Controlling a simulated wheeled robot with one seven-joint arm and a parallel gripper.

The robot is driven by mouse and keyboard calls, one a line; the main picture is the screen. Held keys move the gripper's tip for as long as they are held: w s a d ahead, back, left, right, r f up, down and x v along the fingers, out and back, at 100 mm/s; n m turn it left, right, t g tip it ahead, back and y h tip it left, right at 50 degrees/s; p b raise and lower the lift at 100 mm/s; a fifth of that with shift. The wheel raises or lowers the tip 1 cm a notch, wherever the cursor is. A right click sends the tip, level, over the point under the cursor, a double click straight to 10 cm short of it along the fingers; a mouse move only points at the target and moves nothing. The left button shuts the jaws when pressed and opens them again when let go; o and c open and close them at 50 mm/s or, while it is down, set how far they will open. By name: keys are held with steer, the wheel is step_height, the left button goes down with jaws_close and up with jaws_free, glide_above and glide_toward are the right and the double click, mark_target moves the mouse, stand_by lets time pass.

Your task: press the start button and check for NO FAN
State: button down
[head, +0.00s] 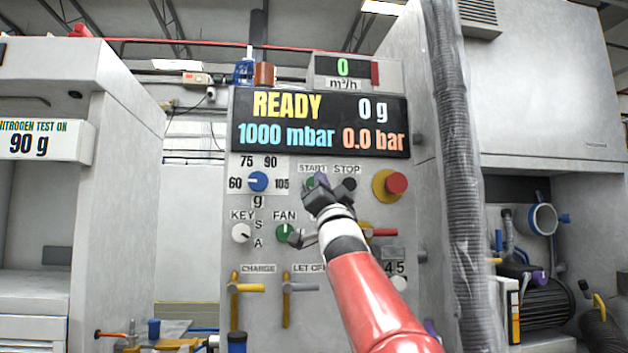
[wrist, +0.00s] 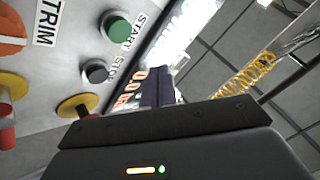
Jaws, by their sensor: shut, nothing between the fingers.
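The grey control panel (head: 330,255) faces me in the head view. Its display (head: 318,122) reads READY, 0 g, 1000 mbar and 0.0 bar; no NO FAN text shows. The green start button (head: 311,182) is partly hidden behind my gripper (head: 319,184), which is shut and empty in front of it. In the wrist view the start button (wrist: 116,26) is fully seen, with the dark stop button (wrist: 96,71) beside it. I cannot tell whether my fingertips touch the start button. The green FAN knob (head: 284,232) is below the start button.
A red button on a yellow base (head: 391,185) is right of the stop button. A blue knob (head: 257,181) and a white KEY knob (head: 240,233) are at the left. Yellow-handled valves (head: 247,287) sit below. A grey corrugated hose (head: 460,180) hangs right of the panel.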

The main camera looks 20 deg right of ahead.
mark_target(313, 178)
steer(key=w+d+p, duration=0.1)
steer(key=w+p, duration=0.2)
steer(key=w, duration=0.3)
steer(key=shift+d+p, duration=0.35)
steer(key=shift+p, duration=0.05)
steer(key=shift+w, duration=0.1)
stand_by(1.6)
steer(key=shift+w+d+p, duration=0.1)
steer(key=shift+w+p, duration=0.2)
steer(key=shift+p, duration=0.05)
steer(key=shift+w+d+p, duration=0.15)
steer(key=shift+w+p, duration=0.2)
steer(key=shift+w, duration=0.1)
stand_by(0.6)
steer(key=shift+s, duration=0.1)
steer(key=shift+s+a+b, duration=0.25)
steer(key=shift+s+b, duration=0.45)
steer(key=shift+b, duration=0.1)
